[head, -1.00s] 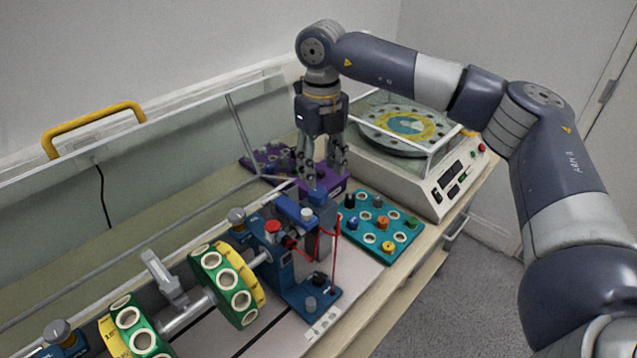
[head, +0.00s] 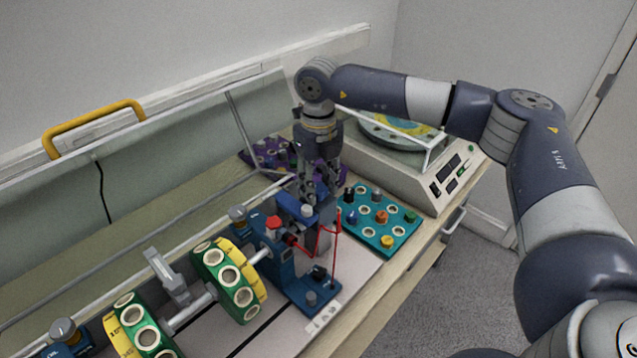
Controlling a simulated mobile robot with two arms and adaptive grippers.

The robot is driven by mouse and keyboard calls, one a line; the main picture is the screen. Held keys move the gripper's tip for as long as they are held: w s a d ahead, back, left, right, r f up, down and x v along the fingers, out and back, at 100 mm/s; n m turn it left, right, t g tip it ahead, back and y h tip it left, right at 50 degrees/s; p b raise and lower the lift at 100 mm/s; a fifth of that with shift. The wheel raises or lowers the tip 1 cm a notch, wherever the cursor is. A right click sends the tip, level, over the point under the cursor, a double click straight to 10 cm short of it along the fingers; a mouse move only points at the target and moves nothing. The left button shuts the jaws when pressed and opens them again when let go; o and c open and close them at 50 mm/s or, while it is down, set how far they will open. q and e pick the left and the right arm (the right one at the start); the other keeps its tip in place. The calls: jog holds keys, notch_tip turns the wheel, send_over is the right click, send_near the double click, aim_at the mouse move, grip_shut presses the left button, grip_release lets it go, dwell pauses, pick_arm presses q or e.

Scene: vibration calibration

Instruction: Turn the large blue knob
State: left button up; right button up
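My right gripper (head: 319,192) points straight down above the right end of the blue bearing stand (head: 283,265). Its dark fingers are close to the top of the stand, beside a blue block (head: 293,207) with a pale cap. I cannot tell whether the fingers touch or hold anything, or how far apart they are. No large blue knob shows clearly; the spot under the fingertips is hidden by them. A small blue peg (head: 352,216) stands on the teal board (head: 370,243), just right of the gripper. My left gripper is not in view.
A shaft with green and yellow discs (head: 228,280) runs to the lower left. A purple board (head: 262,152) lies behind the gripper. A white balancing machine (head: 425,180) stands at the right back. A raised clear guard with a yellow handle (head: 95,127) is at left.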

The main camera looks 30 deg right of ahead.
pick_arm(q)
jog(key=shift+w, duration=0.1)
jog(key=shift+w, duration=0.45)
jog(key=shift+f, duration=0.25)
pick_arm(e)
jog(key=shift+n, duration=0.4)
jog(key=shift+n+b, duration=0.85)
jog(key=shift+n, duration=0.05)
jog(key=n+b, duration=0.1)
jog(key=n, duration=0.1)
jog(key=shift+n, duration=0.3)
jog(key=n+b, duration=0.1)
jog(key=n, duration=0.2)
jog(key=shift+w+d, duration=0.1)
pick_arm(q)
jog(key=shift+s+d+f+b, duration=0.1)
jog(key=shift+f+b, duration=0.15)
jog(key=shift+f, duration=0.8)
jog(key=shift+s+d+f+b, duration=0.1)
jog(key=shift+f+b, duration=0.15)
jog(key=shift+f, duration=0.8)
pick_arm(e)
jog(key=shift+r+n, duration=0.1)
jog(key=shift+n, duration=1.5)
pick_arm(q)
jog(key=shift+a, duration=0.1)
